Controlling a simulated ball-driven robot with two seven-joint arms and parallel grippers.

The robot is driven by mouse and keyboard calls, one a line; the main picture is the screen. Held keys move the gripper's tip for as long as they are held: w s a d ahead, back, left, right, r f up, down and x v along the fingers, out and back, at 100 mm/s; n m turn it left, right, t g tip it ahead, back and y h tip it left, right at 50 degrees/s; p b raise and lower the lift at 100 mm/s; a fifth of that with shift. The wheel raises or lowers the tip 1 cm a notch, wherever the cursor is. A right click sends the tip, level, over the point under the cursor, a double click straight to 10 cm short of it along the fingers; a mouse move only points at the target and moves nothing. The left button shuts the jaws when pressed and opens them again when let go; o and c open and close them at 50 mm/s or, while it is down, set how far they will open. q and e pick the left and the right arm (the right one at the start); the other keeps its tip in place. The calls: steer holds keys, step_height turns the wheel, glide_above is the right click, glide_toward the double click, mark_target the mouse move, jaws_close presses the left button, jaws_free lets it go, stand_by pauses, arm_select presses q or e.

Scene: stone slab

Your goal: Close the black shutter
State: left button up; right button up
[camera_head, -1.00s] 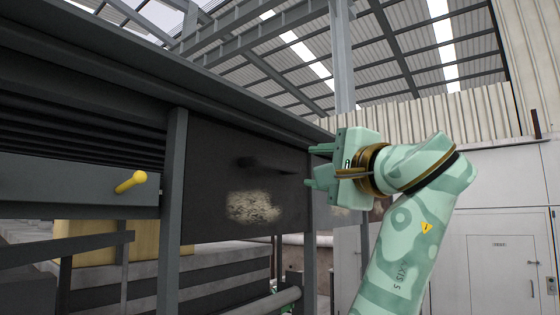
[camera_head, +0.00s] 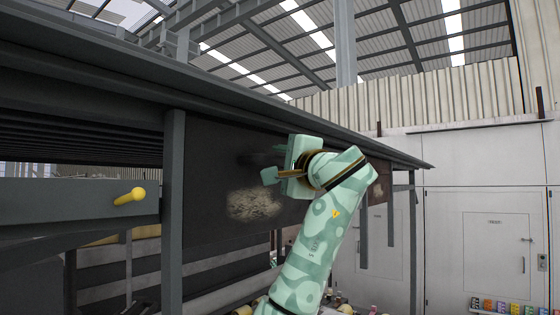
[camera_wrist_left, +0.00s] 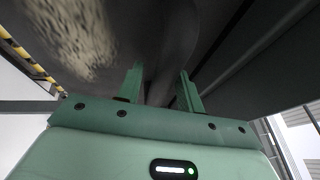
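The black shutter (camera_head: 222,165) is a dark upright panel beside a grey post, with a pale worn patch (camera_head: 255,205). A dark handle-like part (camera_head: 250,157) sticks out of it, hard to make out against the panel. My left gripper (camera_head: 275,163) is in front of the panel at that part and hides some of it. In the left wrist view its two green fingers (camera_wrist_left: 160,90) stand apart, with a dark rounded shape (camera_wrist_left: 165,45) just beyond and between them. I cannot tell whether they touch it. My right gripper is out of view.
A yellow knob (camera_head: 130,196) sticks out from a grey beam at left. A grey post (camera_head: 173,210) stands at the panel's left edge. A long roof edge (camera_head: 300,118) runs above the panel. A white wall with a door (camera_head: 495,255) is at right.

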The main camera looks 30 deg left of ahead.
arm_select(q)
jaws_close()
step_height(320, 180, down, 25)
steer(key=b, duration=1.7)
steer(key=shift+r+b, duration=0.15)
steer(key=shift+b, duration=0.25)
steer(key=shift+w, duration=0.1)
steer(key=shift+o, duration=1.2)
jaws_free()
steer(key=shift+r, duration=0.1)
